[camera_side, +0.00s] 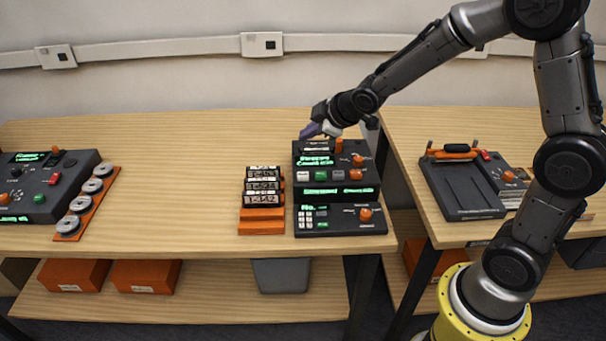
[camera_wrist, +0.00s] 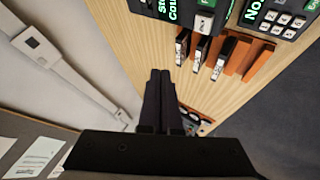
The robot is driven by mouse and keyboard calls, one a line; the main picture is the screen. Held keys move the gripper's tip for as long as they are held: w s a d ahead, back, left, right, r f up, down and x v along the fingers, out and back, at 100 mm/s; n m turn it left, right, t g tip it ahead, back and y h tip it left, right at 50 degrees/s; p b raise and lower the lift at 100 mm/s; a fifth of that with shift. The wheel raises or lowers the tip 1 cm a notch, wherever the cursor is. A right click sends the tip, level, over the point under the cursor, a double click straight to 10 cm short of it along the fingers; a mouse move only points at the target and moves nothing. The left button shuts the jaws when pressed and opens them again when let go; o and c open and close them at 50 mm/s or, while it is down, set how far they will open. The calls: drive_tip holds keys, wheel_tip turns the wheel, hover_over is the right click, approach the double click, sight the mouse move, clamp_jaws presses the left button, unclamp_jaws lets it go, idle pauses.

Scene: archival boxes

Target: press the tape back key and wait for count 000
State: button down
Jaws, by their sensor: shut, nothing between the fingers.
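The dark tape machine (camera_side: 298,178) stands near the right end of the long bench. Its upper green display (camera_side: 315,160) has two lines; the wrist view shows them starting "Sto" and "Cou", but I cannot read the count. Below is a row of coloured keys, with a white key (camera_side: 303,176) at the left; part of the machine also shows in the wrist view (camera_wrist: 146,8). I cannot read which key is tape back. My gripper (camera_side: 309,131) is shut and empty, above the machine's rear left edge and apart from the keys. Its fingers (camera_wrist: 160,75) show shut in the wrist view.
An orange rack (camera_side: 262,226) of labelled cassettes stands just left of the machine. A keypad unit (camera_side: 340,226) sits in front of it. Another console (camera_side: 62,178) and a tray of reels (camera_side: 88,205) are far left. The bench between is clear. A second table (camera_side: 420,215) stands right.

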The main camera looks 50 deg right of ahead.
sight(307, 176)
drive_tip(key=shift+f, duration=0.1)
drive_tip(key=shift+f, duration=4.3)
drive_tip(key=shift+f, duration=0.1)
drive_tip(key=shift+f, duration=0.3)
drive_tip(key=shift+f, duration=0.5)
drive_tip(key=shift+r, duration=0.95)
drive_tip(key=shift+r, duration=2.5)
